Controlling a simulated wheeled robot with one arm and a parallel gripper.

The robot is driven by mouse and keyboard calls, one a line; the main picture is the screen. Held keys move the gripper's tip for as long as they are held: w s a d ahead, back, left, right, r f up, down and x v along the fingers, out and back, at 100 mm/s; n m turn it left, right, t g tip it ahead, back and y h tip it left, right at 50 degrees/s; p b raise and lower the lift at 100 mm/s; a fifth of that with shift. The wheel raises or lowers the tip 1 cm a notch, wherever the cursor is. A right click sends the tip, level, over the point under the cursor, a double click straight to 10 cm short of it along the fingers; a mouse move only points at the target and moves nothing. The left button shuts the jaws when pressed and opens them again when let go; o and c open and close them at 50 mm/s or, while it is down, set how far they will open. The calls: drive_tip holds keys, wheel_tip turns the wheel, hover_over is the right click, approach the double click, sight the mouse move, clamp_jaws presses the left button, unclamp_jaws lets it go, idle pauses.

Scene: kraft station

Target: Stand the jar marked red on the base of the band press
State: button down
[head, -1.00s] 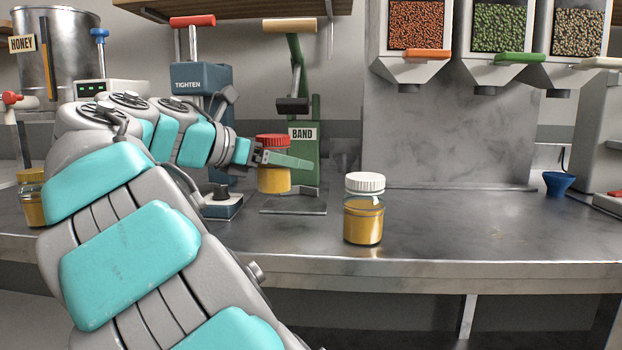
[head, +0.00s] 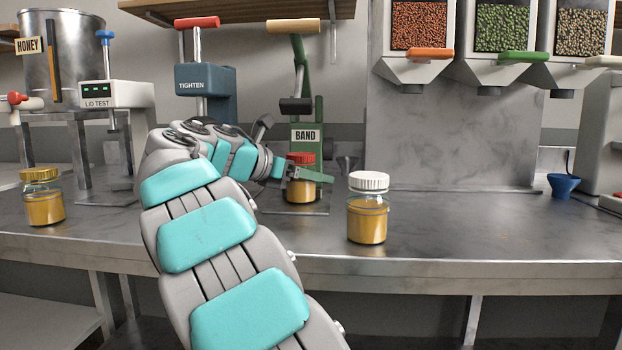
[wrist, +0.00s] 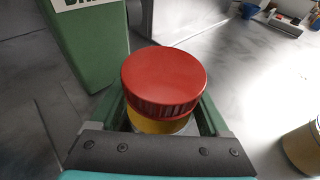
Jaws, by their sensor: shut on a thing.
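The jar with the red lid (head: 301,190) holds yellow-orange contents and is upright. My gripper (head: 304,174) is shut around it below the lid. In the wrist view the red lid (wrist: 163,80) fills the middle between my green fingers (wrist: 160,118). The green band press (head: 306,150), labelled BAND, stands right behind the jar; its post (wrist: 88,45) is at upper left in the wrist view. The jar is over the press's flat metal base (head: 318,211), at or just above it. I cannot tell whether it touches.
A white-lidded jar (head: 367,215) stands on the counter right of the press. A gold-lidded jar (head: 42,200) stands at far left. The blue TIGHTEN machine (head: 205,85) is left of the press.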

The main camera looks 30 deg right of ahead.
drive_tip(key=shift+r, duration=0.1)
unclamp_jaws()
idle(0.3)
drive_tip(key=shift+a+r, duration=0.1)
drive_tip(key=shift+a, duration=0.1)
drive_tip(key=p+v, duration=0.1)
drive_tip(key=v, duration=0.9)
drive_tip(key=shift+a+r+p, duration=0.15)
drive_tip(key=shift+a+p, duration=0.05)
drive_tip(key=shift+p, duration=0.1)
drive_tip(key=shift+s+a, duration=0.15)
drive_tip(key=shift+a, duration=0.45)
drive_tip(key=shift+s, duration=0.1)
